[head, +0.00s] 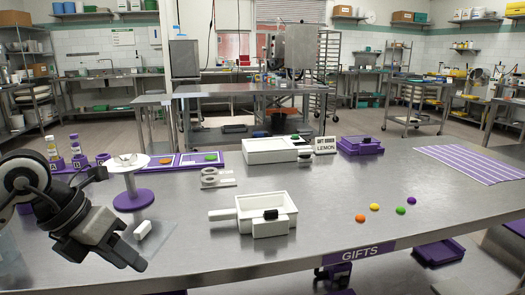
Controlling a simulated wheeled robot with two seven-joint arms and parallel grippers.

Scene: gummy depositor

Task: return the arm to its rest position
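My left arm comes in from the left. Its gripper (138,264) hangs over the near left edge of the steel table (330,215), with its fingers pointing down to the right. I see it from the side and cannot tell whether the fingers are apart. Nothing shows in it. A small white block (143,229) lies on a clear sheet just beyond it. A white dish on a purple-based stand (133,200) is behind the gripper. My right gripper is not in view.
A white box with a handle (266,213) stands mid-table. A second white box (275,150) and a LEMON sign (325,146) are behind it. Bottles (77,150) stand back left.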

